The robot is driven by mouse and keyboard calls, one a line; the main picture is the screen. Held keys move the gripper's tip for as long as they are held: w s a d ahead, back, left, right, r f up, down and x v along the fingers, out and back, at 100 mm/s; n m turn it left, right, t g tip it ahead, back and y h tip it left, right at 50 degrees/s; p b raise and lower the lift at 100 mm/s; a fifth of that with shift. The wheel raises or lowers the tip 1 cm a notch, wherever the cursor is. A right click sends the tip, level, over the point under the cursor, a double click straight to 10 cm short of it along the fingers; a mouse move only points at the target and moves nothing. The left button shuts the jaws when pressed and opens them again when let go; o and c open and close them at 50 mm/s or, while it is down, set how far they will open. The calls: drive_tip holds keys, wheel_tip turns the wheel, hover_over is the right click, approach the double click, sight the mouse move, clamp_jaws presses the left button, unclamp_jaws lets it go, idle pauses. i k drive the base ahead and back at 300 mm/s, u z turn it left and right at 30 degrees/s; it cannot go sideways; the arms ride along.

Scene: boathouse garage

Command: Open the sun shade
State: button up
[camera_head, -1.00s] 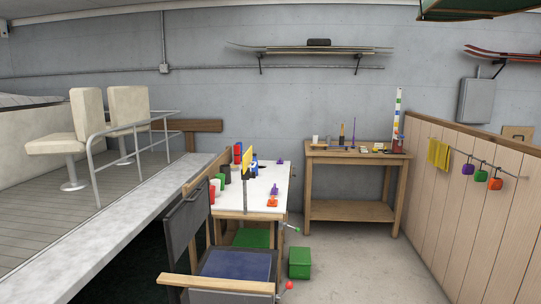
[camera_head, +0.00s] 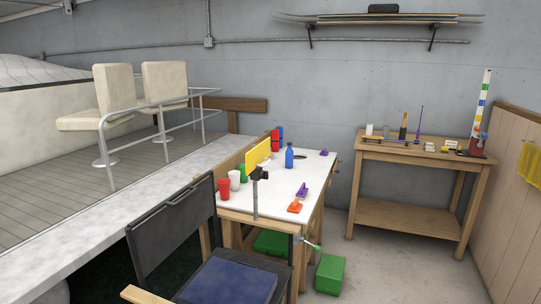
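I cannot make out anything that is clearly a sun shade in the current view. A small yellow panel (camera_head: 258,159) stands upright in a black holder (camera_head: 259,174) on a grey post (camera_head: 255,202) at the front edge of a white-topped table (camera_head: 268,206). My gripper does not show in the view.
A dark chair (camera_head: 162,240) with a blue seat (camera_head: 232,282) stands close in front of the table. A green box (camera_head: 330,274) is on the floor. A wooden workbench (camera_head: 405,154) stands by the back wall, with clear floor before it.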

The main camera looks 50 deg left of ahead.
sight(254, 158)
drive_tip(key=u, duration=1.85)
drive_tip(key=k, duration=0.6)
drive_tip(key=z, duration=0.6)
drive_tip(key=i, duration=1.45)
drive_tip(key=u, duration=0.35)
